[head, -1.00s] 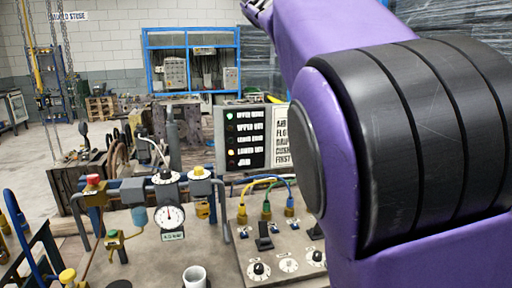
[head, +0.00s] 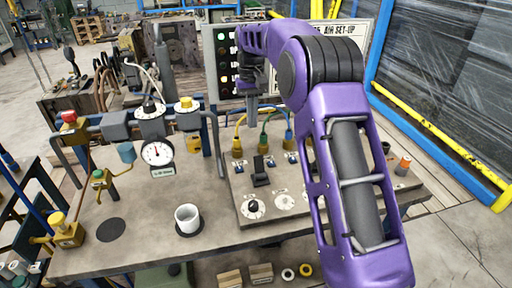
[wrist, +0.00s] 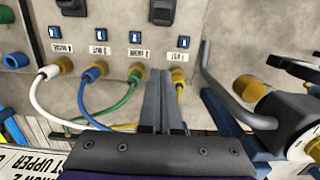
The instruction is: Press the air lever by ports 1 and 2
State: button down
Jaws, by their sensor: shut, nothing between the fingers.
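The black air lever by ports 1 and 2 stands on the grey panel (head: 228,190), below the yellow and green hose fittings; this lever (head: 261,172) also shows at the top edge of the wrist view (wrist: 162,10). The yellow fitting (wrist: 178,76) and green fitting (wrist: 137,73) sit at the two ports beside it. My gripper (wrist: 163,75) is shut and empty, with its fingertips over the hose side of the panel, pointing towards the lever. In the head view my gripper (head: 251,108) hangs above and behind the hoses, apart from the lever.
A second black lever (wrist: 72,5) stands by the blue and white hose fittings. A pressure gauge (head: 157,153) and bent pipe (head: 215,150) rise left of the panel. Dials (head: 254,208) line its front. A white cup (head: 187,217) stands on the bench.

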aim_at(259, 168)
jog(key=f, duration=0.6)
jog(key=f+b, duration=0.1)
jog(key=f, duration=0.2)
jog(key=shift+s+d+f, duration=0.1)
jog(key=shift+s, duration=0.3)
jog(key=shift+s+f, duration=0.15)
jog(key=shift+f, duration=0.15)
jog(key=shift+s+d+r, duration=0.2)
jog(key=shift+s+r, duration=0.2)
jog(key=shift+s, duration=0.45)
jog(key=shift+s+d+r, duration=0.15)
jog(key=shift+s+r, duration=0.25)
jog(key=shift+s, duration=0.4)
